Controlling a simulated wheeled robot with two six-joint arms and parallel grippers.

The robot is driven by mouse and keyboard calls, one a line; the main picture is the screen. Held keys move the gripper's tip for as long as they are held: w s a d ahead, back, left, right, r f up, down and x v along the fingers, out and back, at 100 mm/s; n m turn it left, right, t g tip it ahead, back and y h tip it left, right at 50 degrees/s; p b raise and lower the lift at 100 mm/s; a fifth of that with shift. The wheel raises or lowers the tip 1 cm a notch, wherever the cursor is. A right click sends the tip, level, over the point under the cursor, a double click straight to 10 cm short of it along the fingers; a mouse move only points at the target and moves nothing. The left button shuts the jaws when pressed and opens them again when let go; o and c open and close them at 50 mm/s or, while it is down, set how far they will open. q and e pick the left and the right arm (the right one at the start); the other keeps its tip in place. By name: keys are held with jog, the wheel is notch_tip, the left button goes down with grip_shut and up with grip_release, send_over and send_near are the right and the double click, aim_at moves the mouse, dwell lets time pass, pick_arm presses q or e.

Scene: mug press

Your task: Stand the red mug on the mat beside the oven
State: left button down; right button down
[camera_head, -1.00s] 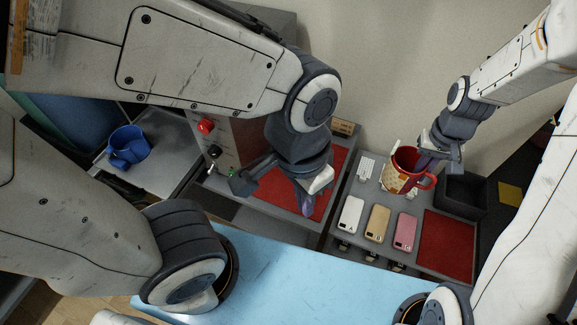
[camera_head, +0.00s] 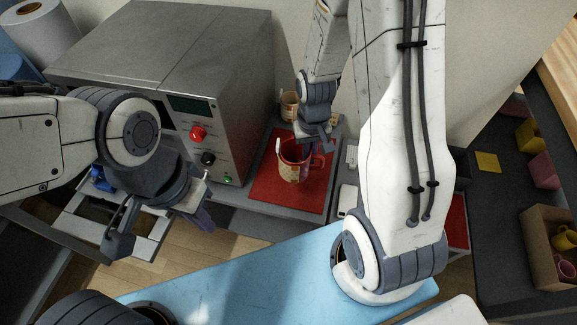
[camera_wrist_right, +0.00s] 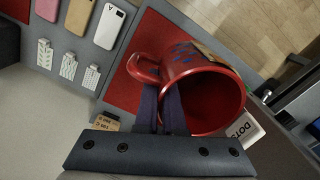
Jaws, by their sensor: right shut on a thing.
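The red mug (camera_head: 291,172), with a patterned pale label, is over the red mat (camera_head: 262,190) beside the grey oven (camera_head: 225,85). It looks upright; I cannot tell whether its base touches the mat. My right gripper (camera_head: 312,143) is shut on the mug at its wall near the handle. In the right wrist view the mug (camera_wrist_right: 215,100) shows its open mouth and handle, with the gripper fingers (camera_wrist_right: 165,108) against it and mat (camera_wrist_right: 125,90) behind. My left gripper (camera_head: 160,228) is open and empty, in front of the oven's lower left.
A tan patterned mug (camera_head: 289,106) stands behind the mat. A blue mug (camera_head: 102,180) is partly hidden behind my left arm. Phones (camera_wrist_right: 110,24) lie on the neighbouring surface.

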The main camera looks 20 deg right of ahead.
jog(key=s+d+f+m, duration=0.1)
jog(key=s+d+f, duration=0.15)
jog(key=s, duration=0.25)
jog(key=shift+m, duration=0.3)
jog(key=shift+w+a+f+b, duration=0.2)
jog(key=shift+w+f+b, duration=0.75)
jog(key=shift+w+f, duration=1.95)
jog(key=shift+w+a+f+b, duration=0.15)
jog(key=shift+w+f+b, duration=0.75)
jog(key=shift+w+f, duration=2)
jog(key=shift+s+f, duration=0.15)
jog(key=shift+f, duration=0.05)
jog(key=c, duration=1)
grip_release()
